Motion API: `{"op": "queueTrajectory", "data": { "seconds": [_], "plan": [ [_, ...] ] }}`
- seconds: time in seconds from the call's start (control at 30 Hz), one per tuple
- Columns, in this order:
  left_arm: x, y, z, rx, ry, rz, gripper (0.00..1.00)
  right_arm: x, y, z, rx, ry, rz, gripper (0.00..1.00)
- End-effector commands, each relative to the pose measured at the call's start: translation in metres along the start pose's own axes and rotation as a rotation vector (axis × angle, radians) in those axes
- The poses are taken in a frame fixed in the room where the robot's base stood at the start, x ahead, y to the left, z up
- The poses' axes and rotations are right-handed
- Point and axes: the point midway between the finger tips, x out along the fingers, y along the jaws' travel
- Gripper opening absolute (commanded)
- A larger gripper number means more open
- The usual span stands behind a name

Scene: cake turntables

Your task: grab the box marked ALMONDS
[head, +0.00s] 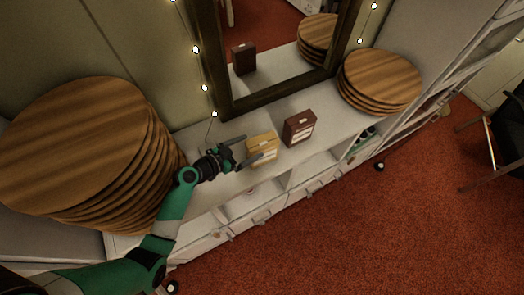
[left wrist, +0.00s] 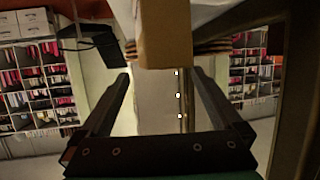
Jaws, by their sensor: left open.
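A tan-yellow box (head: 264,145) stands on the white shelf top in the head view. A dark brown box (head: 299,127) stands just right of it. Each has a small pale label too small to read, so I cannot tell which says ALMONDS. My left gripper (head: 249,150) is open at the left side of the tan box, its fingers pointing at it. In the left wrist view a tan box (left wrist: 165,38) is at the top, between the lines of the open fingers (left wrist: 160,77) and seemingly just past their tips. My right gripper is not in view.
Stacks of round wooden boards stand at the left (head: 75,150) and right (head: 380,80) of the white shelf unit (head: 215,135). A dark-framed mirror (head: 280,45) behind the boxes reflects the brown box and boards. String lights hang on the wall. Red carpet lies in front.

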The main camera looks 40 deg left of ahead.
Motion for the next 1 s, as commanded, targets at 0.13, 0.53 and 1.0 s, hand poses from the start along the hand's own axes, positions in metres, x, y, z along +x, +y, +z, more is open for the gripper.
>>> {"op": "queueTrajectory", "data": {
  "seconds": [0.13, 0.53, 1.0],
  "plan": [
    [0.028, -0.001, 0.003, 0.001, 0.000, 0.002, 1.00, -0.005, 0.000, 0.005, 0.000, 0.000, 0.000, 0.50],
    [0.041, -0.001, 0.001, 0.000, 0.000, 0.000, 0.89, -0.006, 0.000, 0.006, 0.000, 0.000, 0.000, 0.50],
    [0.041, -0.001, 0.002, 0.000, -0.002, 0.001, 0.05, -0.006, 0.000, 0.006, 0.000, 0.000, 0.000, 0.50]
  ]
}}
